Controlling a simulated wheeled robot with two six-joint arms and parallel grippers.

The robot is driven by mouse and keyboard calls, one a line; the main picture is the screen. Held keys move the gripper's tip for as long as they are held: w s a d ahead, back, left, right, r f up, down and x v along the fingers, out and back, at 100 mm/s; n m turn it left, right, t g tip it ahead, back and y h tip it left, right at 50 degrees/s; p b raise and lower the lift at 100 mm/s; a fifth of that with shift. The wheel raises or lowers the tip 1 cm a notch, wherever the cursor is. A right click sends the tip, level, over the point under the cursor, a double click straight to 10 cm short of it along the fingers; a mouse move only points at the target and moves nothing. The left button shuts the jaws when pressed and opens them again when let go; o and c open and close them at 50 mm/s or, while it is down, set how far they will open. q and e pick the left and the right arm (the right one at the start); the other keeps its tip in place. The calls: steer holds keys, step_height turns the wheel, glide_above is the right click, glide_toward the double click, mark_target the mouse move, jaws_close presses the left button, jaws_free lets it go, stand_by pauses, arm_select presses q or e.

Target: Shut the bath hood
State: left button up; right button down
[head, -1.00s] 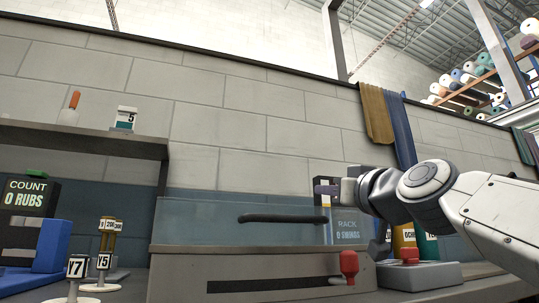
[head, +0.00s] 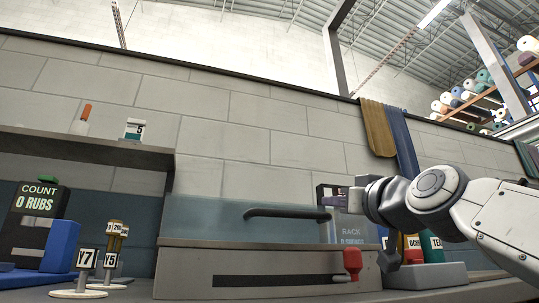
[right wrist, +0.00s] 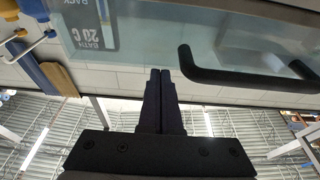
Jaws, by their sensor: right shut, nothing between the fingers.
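The bath hood (head: 205,216) is a clear glass panel standing above the grey bath body (head: 190,265) in the head view. A black bar handle (head: 288,213) is on it; the handle also shows at the right of the right wrist view (right wrist: 235,75). My right gripper (head: 328,201) is shut and empty, by the handle's right end. In the right wrist view its fingertips (right wrist: 160,72) point at the glass, beside one end of the handle and apart from it in the picture. My left gripper is out of view.
A red knob (head: 352,261) is on the bath's front right. A rack display (head: 350,232) stands behind the glass.

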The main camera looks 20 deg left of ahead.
steer(key=r+v, duration=0.2)
steer(key=v, duration=0.7)
steer(key=shift+s+d+r, duration=0.25)
steer(key=shift+r, duration=0.15)
steer(key=shift+a, duration=0.1)
